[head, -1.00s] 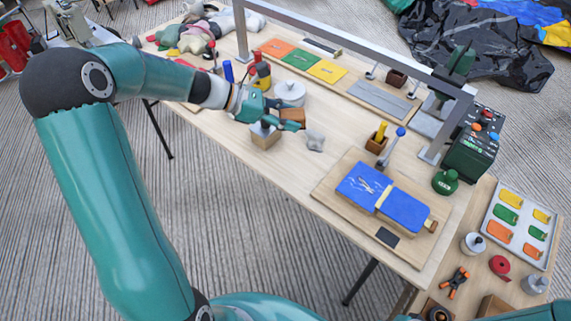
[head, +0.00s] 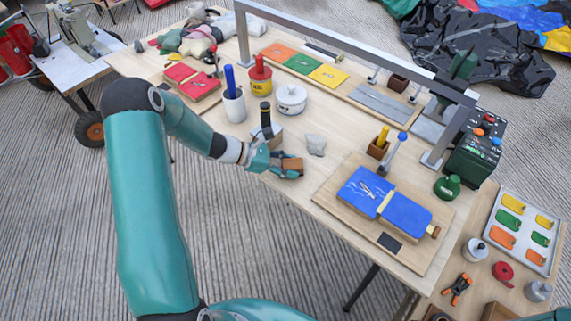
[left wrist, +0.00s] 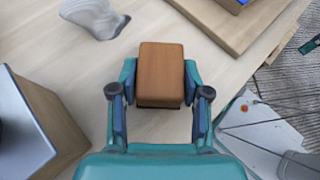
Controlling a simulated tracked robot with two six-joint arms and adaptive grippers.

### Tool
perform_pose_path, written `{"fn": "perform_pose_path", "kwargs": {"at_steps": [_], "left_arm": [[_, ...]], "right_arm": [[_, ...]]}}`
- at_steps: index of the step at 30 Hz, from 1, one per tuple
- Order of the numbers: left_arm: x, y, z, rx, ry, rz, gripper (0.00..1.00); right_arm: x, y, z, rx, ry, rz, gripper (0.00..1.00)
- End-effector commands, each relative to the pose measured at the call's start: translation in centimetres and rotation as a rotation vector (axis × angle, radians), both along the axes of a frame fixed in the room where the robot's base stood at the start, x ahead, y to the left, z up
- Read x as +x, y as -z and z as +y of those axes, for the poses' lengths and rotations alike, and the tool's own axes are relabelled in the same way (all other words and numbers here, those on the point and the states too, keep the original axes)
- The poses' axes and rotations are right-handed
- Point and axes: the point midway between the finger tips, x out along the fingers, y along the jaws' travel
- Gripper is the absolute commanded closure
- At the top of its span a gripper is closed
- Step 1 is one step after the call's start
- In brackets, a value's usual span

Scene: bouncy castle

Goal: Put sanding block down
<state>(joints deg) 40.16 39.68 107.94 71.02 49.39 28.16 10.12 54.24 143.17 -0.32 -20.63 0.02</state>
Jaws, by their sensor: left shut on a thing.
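The sanding block (head: 292,166) is a small brown block between the fingers of my left gripper (head: 283,167), close to the front edge of the workbench (head: 330,222). In the left wrist view the block (left wrist: 160,72) sits between both fingers of the gripper (left wrist: 160,88), with the bench top beyond it. My left gripper is shut on the block. I cannot tell whether the block's underside touches the bench. My right gripper is not in view.
A grey crumpled lump (head: 315,145) lies just behind the block. A wooden holder (head: 268,135) with a dark-handled tool stands left of it. A wooden board (head: 329,190) with a blue panel (head: 403,210) lies to the right. Bare bench top lies between.

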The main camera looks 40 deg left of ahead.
Motion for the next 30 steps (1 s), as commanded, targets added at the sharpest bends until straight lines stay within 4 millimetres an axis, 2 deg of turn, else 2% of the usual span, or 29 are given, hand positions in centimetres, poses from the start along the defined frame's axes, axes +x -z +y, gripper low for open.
{"fn": "perform_pose_path", "kwargs": {"at_steps": [11, 12, 16, 30], "left_arm": [[0.00, 0.66, 0.03, 0.000, -0.001, 0.000, 1.00], [-0.01, 0.72, 0.04, 0.000, -0.001, 0.000, 0.52], [-0.02, 0.62, 0.04, 0.000, -0.001, 0.000, 0.30], [-0.34, 0.17, 0.52, 0.002, -0.002, -0.002, 0.28]], "right_arm": [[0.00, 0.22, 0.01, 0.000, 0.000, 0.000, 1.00], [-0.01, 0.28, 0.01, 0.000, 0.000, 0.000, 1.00], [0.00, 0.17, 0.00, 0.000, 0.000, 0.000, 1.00], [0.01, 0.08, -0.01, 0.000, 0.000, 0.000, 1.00]]}}
